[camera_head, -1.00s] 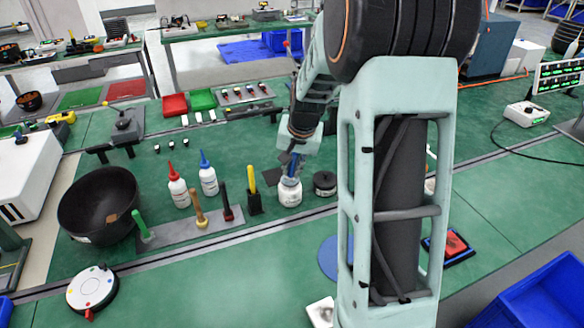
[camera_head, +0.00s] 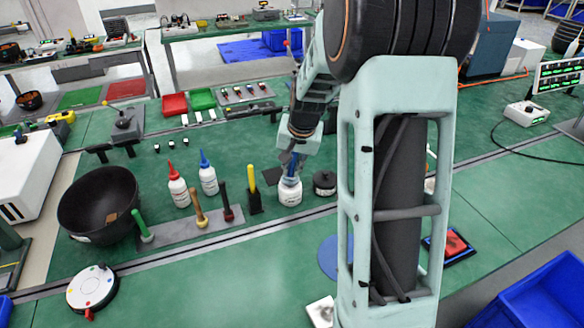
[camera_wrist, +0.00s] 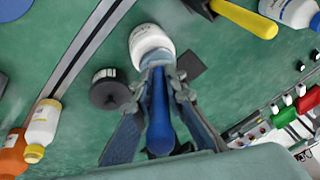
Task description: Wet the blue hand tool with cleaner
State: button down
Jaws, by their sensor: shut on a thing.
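The blue hand tool (camera_wrist: 158,112) is held in my gripper (camera_wrist: 164,74), its blue handle running between the two fingers in the wrist view. Its far end is at the mouth of a white jar (camera_wrist: 150,40); the tip is hidden, so I cannot tell how deep it reaches. In the head view my gripper (camera_head: 292,164) is right above the white jar (camera_head: 289,193), which stands upright on the green bench. A dark round lid (camera_head: 325,184) lies to the right of the jar; it also shows in the wrist view (camera_wrist: 108,90).
Left of the jar are a yellow-handled tool (camera_head: 252,186) in a black holder, a grey rack (camera_head: 178,235) with several tools, and red-capped (camera_head: 178,188) and blue-capped (camera_head: 208,178) bottles. A large black bowl (camera_head: 97,203) stands farther left.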

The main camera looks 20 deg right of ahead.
jog(key=shift+r+p, duration=2.1)
jog(key=shift+r, duration=1.25)
